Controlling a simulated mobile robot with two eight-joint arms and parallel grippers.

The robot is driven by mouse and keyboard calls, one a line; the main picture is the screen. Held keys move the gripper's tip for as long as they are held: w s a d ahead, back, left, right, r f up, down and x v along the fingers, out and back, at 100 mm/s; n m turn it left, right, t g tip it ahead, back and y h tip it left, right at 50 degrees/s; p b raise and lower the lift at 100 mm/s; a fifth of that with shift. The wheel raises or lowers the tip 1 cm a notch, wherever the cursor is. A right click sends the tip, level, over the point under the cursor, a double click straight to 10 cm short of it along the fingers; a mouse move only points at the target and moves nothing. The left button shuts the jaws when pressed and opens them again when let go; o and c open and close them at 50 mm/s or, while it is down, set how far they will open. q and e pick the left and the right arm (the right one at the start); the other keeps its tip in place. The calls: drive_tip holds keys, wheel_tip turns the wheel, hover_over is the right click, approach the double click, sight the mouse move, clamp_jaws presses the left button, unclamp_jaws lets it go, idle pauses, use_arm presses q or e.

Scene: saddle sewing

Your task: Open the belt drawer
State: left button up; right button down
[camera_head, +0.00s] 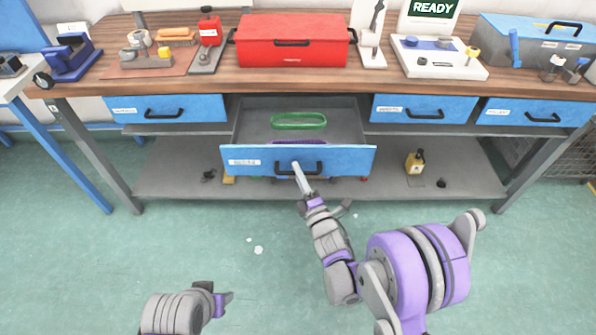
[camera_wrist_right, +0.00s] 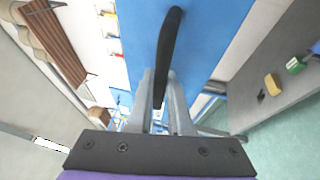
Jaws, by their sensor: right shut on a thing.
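The belt drawer (camera_head: 345,160) is a blue-fronted drawer in the middle of the workbench. It is pulled well out, and a green belt loop (camera_head: 298,121) and a partly hidden purple one (camera_head: 298,142) lie inside. My right gripper (camera_head: 298,170) is at the drawer's black handle (camera_head: 314,167). In the right wrist view its two fingers (camera_wrist_right: 160,100) are closed around the handle (camera_wrist_right: 168,45), in front of the blue drawer face (camera_wrist_right: 205,30). My left gripper (camera_head: 222,300) is low in the head view, away from the bench; its fingers are too unclear to judge.
Shut blue drawers (camera_head: 195,108) (camera_head: 400,103) flank the open one. A red toolbox (camera_head: 260,55) and several tools stand on the wooden bench top (camera_head: 220,85). A lower grey shelf (camera_head: 180,180) holds a yellow bottle (camera_head: 415,162). The green floor (camera_head: 110,260) in front is mostly clear.

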drive_tip(key=c, duration=0.8)
unclamp_jaws()
drive_tip(key=shift+c, duration=0.2)
drive_tip(key=shift+s, duration=0.1)
drive_tip(key=b+v, duration=0.2)
drive_tip(key=v, duration=0.8)
drive_tip(key=shift+s+d, duration=0.2)
drive_tip(key=shift+s, duration=0.05)
drive_tip(key=shift+f, duration=0.1)
